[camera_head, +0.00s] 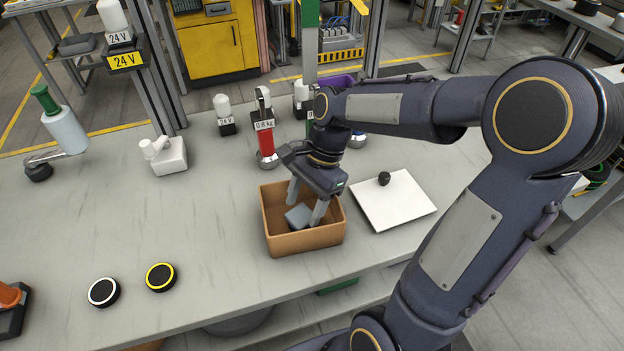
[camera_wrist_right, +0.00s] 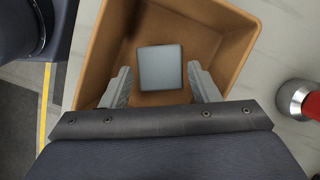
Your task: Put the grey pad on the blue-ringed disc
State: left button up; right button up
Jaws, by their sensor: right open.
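The grey pad (camera_head: 298,216) lies inside an open brown box on the bench. It also shows as a square in the wrist view (camera_wrist_right: 160,67). My right gripper (camera_head: 305,208) reaches down into the box and is open. Its fingers stand on either side of the pad, with gaps to it in the wrist view. Two dark discs lie at the front left of the bench: one with a white ring (camera_head: 103,292) and one with a yellow ring (camera_head: 161,277). I see no blue ring on either. My left gripper is out of view.
The brown box (camera_head: 305,241) has raised walls around the right gripper. A white board (camera_head: 404,207) with a small dark knob (camera_head: 384,178) lies to its right. A white device (camera_head: 168,157) and a red-bodied item (camera_head: 266,144) stand behind.

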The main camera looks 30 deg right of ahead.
jog(key=s+p+v, duration=0.1)
jog(key=v, duration=0.9)
jog(key=s+a+f+n+t, duration=0.2)
jog(key=s+a+n+t, duration=0.1)
jog(key=s+n, duration=0.3)
jog(key=s+a+f+n+t, duration=0.2)
jog(key=s+n, duration=0.3)
jog(key=n, duration=0.3)
jog(key=shift+s+a+n+t+h, duration=0.3)
jog(key=shift+s+a+t+h, duration=0.1)
jog(key=shift+a+t, duration=0.25)
